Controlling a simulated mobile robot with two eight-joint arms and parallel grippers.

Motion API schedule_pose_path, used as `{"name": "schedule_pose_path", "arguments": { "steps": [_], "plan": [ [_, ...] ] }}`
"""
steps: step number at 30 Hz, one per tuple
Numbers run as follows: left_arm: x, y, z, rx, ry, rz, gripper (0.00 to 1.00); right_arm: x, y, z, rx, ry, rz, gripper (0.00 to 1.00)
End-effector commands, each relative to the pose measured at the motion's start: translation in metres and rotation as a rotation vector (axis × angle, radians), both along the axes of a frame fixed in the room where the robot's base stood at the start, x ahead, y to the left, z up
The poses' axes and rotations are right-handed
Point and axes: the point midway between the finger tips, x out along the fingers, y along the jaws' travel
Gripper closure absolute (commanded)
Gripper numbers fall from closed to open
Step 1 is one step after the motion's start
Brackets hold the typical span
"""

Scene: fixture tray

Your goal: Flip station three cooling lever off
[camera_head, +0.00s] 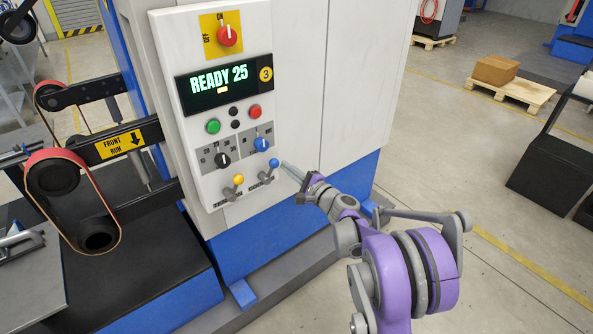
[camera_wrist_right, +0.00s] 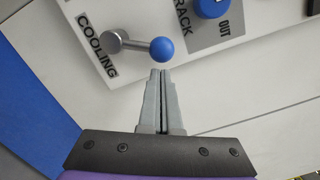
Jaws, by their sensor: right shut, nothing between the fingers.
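The cooling lever (camera_head: 270,170) is at the lower right of the station three panel, a short metal lever with a blue ball tip. My left gripper is not in view.
The panel (camera_head: 205,100) also bears a yellow-tipped lever (camera_head: 238,180), a blue knob (camera_head: 262,144), a black knob (camera_head: 222,160), green and red buttons, a red rotary switch (camera_head: 228,36) and a display (camera_head: 222,83) reading READY 25. A belt machine (camera_head: 75,190) stands at left.

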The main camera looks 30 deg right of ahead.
Motion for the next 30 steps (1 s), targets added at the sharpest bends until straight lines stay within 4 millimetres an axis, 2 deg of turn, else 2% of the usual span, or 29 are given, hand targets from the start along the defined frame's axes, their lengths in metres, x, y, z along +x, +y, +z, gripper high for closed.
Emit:
{"name": "schedule_pose_path", "arguments": {
  "steps": [14, 30],
  "plan": [
    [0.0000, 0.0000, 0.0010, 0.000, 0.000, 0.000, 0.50, -0.0001, 0.0016, 0.0016, -0.008, 0.000, 0.000, 1.00],
    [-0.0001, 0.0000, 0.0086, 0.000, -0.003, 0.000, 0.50, -0.0005, 0.0055, 0.0071, -0.102, -0.007, 0.000, 1.00]
  ]
}}
